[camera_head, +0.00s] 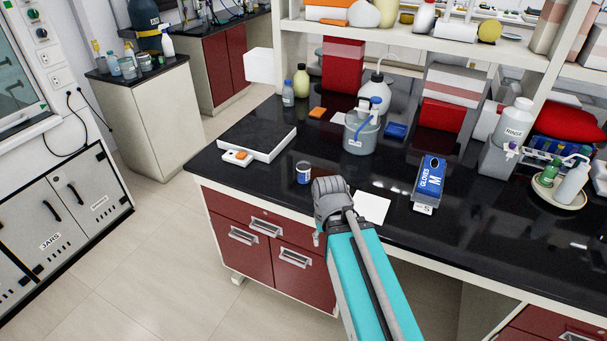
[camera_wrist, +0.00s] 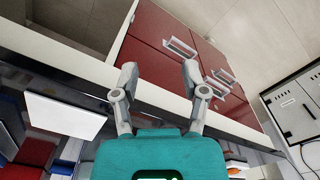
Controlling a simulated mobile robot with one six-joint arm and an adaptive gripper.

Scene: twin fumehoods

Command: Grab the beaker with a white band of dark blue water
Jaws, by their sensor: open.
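A small beaker (camera_head: 303,172) of dark blue liquid with a white band stands upright on the black counter (camera_head: 262,180), near its front edge, in the head view. My gripper (camera_wrist: 160,69) is open in the wrist view, its two fingers spread with nothing between them. In the head view, my wrist and arm end just right of the beaker and apart from it in the picture; the fingers are hidden there. I cannot make out the beaker in the wrist view.
Red drawers (camera_head: 238,235) are below the counter edge.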

